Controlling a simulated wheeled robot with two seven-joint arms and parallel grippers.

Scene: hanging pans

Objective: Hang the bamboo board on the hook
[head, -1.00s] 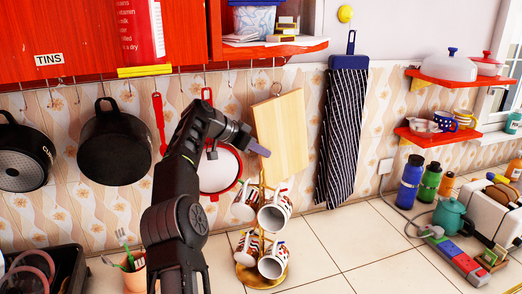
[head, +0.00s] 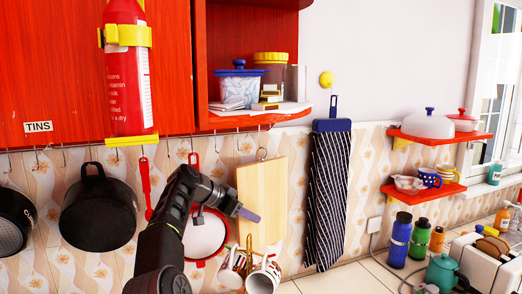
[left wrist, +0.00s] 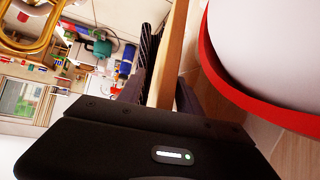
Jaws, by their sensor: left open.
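The bamboo board (head: 264,200) is a pale wooden rectangle against the tiled wall, under the red shelf. A ring shows at its top, by a hook (head: 262,151) of the rail; whether the ring is on the hook is too small to tell. My left gripper (head: 247,214) is at the board's left edge. In the left wrist view the board (left wrist: 172,52) is edge-on and runs down between the two fingers of the left gripper (left wrist: 160,92), which is open around it. The far finger is partly hidden in the head view. My right gripper is not in view.
A red-rimmed white pan (head: 205,237) hangs close left of the board, a black pan (head: 98,212) farther left. A striped apron (head: 329,195) hangs to the right. Mugs (head: 263,276) on a stand are just below the board. Wall between board and apron is free.

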